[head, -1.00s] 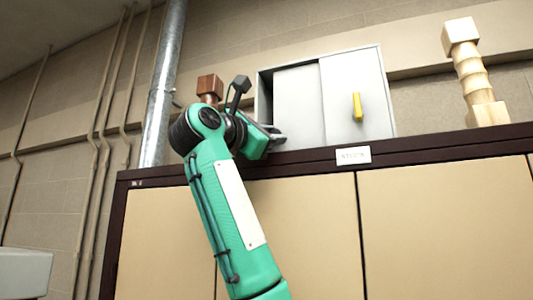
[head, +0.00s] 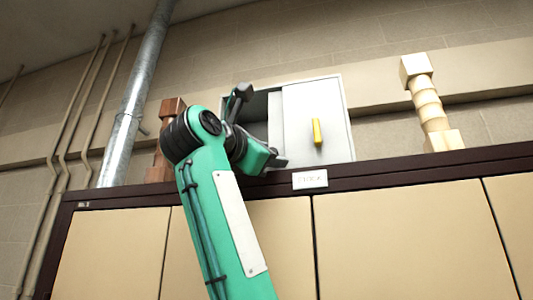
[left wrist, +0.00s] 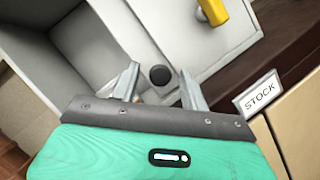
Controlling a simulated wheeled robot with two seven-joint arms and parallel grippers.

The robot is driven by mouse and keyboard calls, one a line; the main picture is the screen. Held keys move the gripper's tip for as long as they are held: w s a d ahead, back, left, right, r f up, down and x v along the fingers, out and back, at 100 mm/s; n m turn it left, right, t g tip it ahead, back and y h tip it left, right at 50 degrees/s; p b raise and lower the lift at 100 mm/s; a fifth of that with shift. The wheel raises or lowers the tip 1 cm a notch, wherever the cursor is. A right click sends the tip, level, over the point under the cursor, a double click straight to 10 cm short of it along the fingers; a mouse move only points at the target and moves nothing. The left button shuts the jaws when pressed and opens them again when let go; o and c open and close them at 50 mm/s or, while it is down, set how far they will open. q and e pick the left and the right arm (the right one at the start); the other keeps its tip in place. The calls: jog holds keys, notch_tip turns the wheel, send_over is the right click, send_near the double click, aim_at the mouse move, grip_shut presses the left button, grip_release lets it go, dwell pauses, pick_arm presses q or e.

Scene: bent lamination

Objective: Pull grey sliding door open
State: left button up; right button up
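A light grey cabinet (head: 338,92) stands on a dark ledge. Its front sliding panel (head: 305,105) carries a yellow upright handle (head: 317,131), also at the top of the left wrist view (left wrist: 213,10). A second grey panel (left wrist: 97,38) sits behind it, with an open gap to its left. My left gripper (head: 277,160) is at the cabinet's lower front, left of the yellow handle. In the left wrist view its two fingers (left wrist: 158,76) are apart. A dark round knob-like thing (left wrist: 159,75) appears between them; I cannot tell whether they touch it. My right gripper is not in view.
A STOCK label (head: 310,179) is on the ledge edge (head: 400,168) below the cabinet. A pale wooden post (head: 430,105) stands to the right, a brown wooden one (head: 160,172) to the left behind my arm. A metal pipe (head: 133,100) runs up the wall.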

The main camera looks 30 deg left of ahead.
pick_arm(q)
jog(key=shift+s+f, duration=0.1)
jog(key=shift+s, duration=0.1)
jog(key=b+v, duration=0.7)
jog(key=v, duration=0.6)
jog(key=shift+s+a, duration=0.15)
jog(key=shift+f, duration=0.1)
